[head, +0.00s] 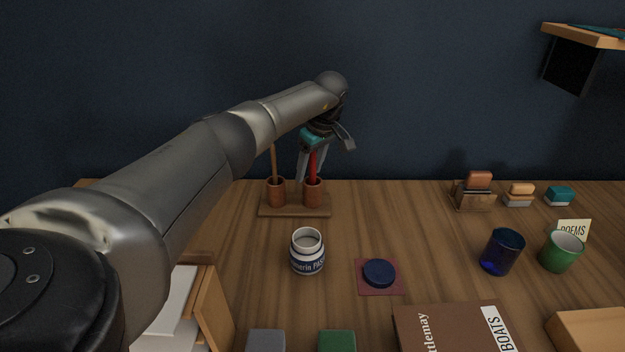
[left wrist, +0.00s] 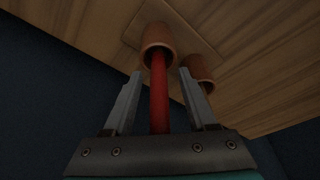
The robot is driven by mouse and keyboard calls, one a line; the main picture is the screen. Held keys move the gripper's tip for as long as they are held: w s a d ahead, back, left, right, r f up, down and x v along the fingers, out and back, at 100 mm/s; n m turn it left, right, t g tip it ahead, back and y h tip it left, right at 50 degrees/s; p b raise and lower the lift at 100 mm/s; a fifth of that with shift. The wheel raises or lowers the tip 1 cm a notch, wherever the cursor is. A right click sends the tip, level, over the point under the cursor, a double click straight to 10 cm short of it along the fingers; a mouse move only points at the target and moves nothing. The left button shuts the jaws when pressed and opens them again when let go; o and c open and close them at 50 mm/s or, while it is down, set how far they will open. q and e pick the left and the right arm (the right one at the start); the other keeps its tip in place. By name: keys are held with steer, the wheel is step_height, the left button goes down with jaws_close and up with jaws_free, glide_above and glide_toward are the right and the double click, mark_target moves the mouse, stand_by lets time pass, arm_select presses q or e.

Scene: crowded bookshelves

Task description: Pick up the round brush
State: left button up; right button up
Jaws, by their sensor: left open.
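A brush with a red handle (head: 312,165) stands upright in the right-hand terracotta cup (head: 313,194) of a wooden holder (head: 295,212) at the back of the table. A second brush with a tan wooden handle (head: 274,160) stands in the left-hand cup (head: 276,192). I cannot tell which is the round brush, as their lower ends are hidden in the cups. My left gripper (head: 309,170) is open at the red handle. In the left wrist view, the red handle (left wrist: 159,95) runs between the two spread fingers (left wrist: 160,78), with gaps on both sides. My right gripper is not in view.
A white and blue jar (head: 307,252) stands in front of the holder. A dark blue round lid (head: 380,272) lies on a red square to its right. Books (head: 455,328) lie at the front edge. Blue (head: 502,252) and green (head: 561,252) cups stand right.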

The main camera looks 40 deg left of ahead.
arm_select(q)
steer(key=c, duration=0.3)
jaws_close()
stand_by(0.4)
steer(key=shift+r, duration=0.1)
step_height(320, 180, up, 20)
steer(key=p, duration=0.4)
